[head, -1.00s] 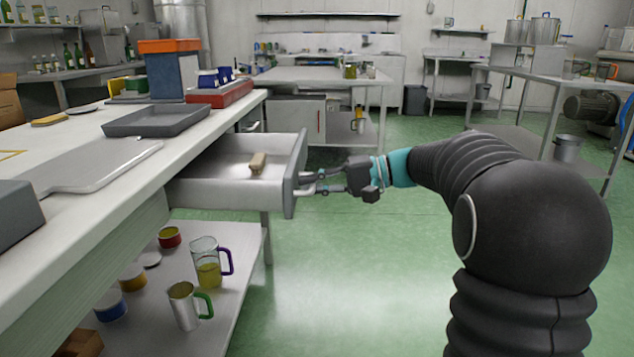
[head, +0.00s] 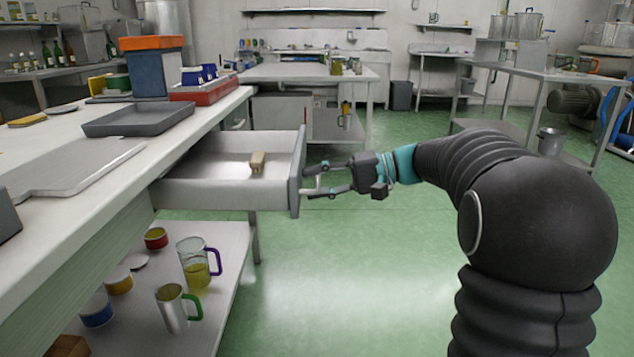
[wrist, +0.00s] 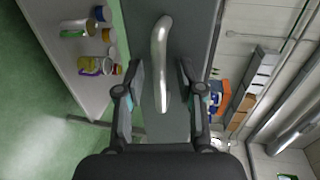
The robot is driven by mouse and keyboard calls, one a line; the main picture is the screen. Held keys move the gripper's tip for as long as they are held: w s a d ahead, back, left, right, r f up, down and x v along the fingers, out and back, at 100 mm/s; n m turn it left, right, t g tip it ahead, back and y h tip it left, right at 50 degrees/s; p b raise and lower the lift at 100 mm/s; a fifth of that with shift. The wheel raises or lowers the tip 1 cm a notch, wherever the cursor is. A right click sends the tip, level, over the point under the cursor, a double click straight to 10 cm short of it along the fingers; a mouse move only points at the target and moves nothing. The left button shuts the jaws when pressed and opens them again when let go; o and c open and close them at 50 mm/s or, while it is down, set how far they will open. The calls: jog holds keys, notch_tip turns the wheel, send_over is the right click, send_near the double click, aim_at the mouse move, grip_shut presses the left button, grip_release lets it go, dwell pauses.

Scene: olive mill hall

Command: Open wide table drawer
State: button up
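The wide table drawer (head: 225,190) is pulled well out from under the white worktop (head: 95,205) in the head view. Its inside is visible, with a small tan block (head: 257,162) in it. My gripper (head: 312,181) is at the drawer's grey front, on its right side. In the wrist view the curved metal handle (wrist: 161,60) runs between my gripper's two fingers (wrist: 161,85). The fingers are spread, with a visible gap on either side of the handle. In the head view the fingers mostly hide the handle.
A grey tray (head: 140,120) and a red crate (head: 203,90) stand on the worktop. The shelf below holds a glass jug (head: 196,265), a metal mug (head: 172,310) and several tins. The green floor (head: 350,270) between the drawer and my arm is clear.

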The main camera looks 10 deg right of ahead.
jog(key=v, duration=1.2)
dwell(0.3)
